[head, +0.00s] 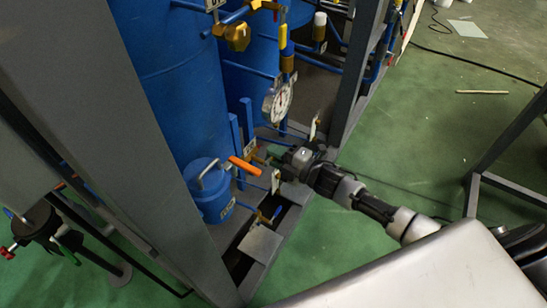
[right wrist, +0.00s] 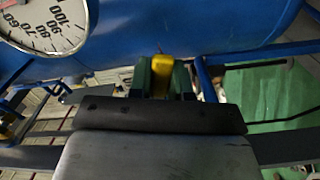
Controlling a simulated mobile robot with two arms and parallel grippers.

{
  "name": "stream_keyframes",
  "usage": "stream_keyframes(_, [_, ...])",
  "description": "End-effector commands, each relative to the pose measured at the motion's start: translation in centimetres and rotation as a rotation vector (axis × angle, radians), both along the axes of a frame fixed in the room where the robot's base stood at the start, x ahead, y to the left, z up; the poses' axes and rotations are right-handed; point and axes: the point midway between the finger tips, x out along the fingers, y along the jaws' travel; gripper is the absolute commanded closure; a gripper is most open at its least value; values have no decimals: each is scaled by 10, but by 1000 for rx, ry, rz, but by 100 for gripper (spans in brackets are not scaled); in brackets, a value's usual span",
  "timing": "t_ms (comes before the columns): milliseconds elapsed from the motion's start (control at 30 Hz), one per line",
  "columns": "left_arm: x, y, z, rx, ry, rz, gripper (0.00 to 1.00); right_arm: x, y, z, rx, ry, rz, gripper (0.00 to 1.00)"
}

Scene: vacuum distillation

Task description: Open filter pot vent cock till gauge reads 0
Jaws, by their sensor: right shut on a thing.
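The small blue lidded pot (head: 210,190) stands at the foot of the tall blue tanks in the head view. An orange lever (head: 244,166) sticks out beside its lid. A round white dial gauge (head: 280,101) is above and to the right; its reading is too small to tell. In the right wrist view, part of the gauge dial (right wrist: 45,22) shows numbers up to 100, with no needle visible. My right gripper (head: 281,170) is low in front of the pipework, right of the pot. It is shut on a yellow valve part (right wrist: 161,76), held between its fingers.
Tall blue tanks (head: 175,80) and blue pipes crowd the space behind my right gripper. A grey frame post (head: 150,140) stands at the left. A dark metal frame (head: 510,185) is at the right. Green floor (head: 420,130) is open between them, with a cable across it.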

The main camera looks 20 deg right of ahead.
Motion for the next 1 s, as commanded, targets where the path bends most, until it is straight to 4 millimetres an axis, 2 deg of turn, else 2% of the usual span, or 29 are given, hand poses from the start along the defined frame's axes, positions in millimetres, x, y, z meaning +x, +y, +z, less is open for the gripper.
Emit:
stream_keyframes(400, [0,0,0,0,1,1,57,0,-1,7,-145,-111,1,100])
stream_keyframes(933, [-1,0,0,0,2,2,57,0,-1,8,-162,-123,2,100])
stream_keyframes(967, [-1,0,-1,0,2,2,57,0,-1,8,-162,-123,2,80])
stream_keyframes(1000, [-1,0,-1,0,2,2,57,0,-1,8,-162,-123,2,73])
